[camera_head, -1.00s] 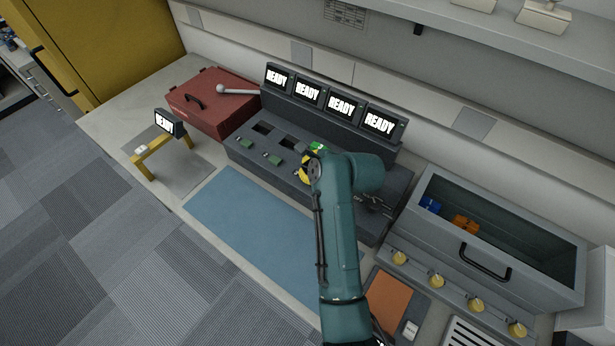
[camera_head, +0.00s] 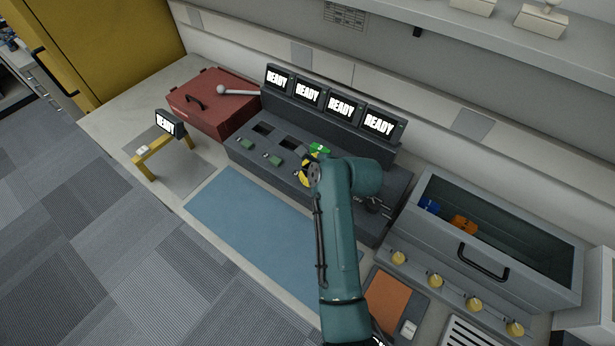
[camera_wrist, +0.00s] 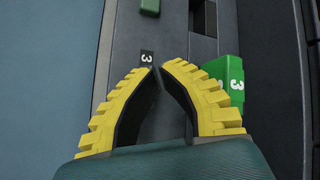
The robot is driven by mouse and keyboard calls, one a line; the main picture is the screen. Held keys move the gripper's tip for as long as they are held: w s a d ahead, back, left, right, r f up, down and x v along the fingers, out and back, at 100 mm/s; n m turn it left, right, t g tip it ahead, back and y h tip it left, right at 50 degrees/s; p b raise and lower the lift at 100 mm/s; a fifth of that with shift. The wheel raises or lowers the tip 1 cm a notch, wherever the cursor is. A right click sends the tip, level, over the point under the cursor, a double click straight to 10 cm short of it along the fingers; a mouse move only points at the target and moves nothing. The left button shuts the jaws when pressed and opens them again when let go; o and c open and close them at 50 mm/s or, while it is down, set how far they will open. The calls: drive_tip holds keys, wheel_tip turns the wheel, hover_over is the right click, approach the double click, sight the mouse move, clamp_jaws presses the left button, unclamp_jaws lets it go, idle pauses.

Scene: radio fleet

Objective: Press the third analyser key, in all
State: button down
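The grey analyser (camera_head: 345,185) stands at the back of the bench, with a row of green keys along its front. The first key (camera_head: 246,144) and second key (camera_head: 273,159) show clearly; the second also shows at the top of the wrist view (camera_wrist: 149,6). The third key is hidden from me; its black "3" label (camera_wrist: 146,57) shows beside my fingertips. My gripper (camera_wrist: 160,68) has yellow fingers whose tips meet, with nothing seen between them. It is low over the third position; I cannot tell if it touches. A green radio marked 3 (camera_wrist: 228,75) stands right of the fingers.
Several screens on the analyser, such as this one (camera_head: 341,106), read READY. A red case (camera_head: 205,95) and a yellow stand with a READY screen (camera_head: 168,123) are at left. An open grey drawer (camera_head: 500,285) holds blue and orange items at right. The blue mat (camera_head: 245,215) is clear.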

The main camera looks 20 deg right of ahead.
drive_tip(key=shift+f, duration=0.5)
idle(0.6)
drive_tip(key=shift+r, duration=0.15)
drive_tip(key=shift+r+p, duration=0.8)
drive_tip(key=shift+p, duration=0.5)
wheel_tip(320, 180, up, 5)
drive_tip(key=p, duration=0.5)
drive_tip(key=shift+r+p, duration=0.1)
drive_tip(key=shift+p, duration=0.3)
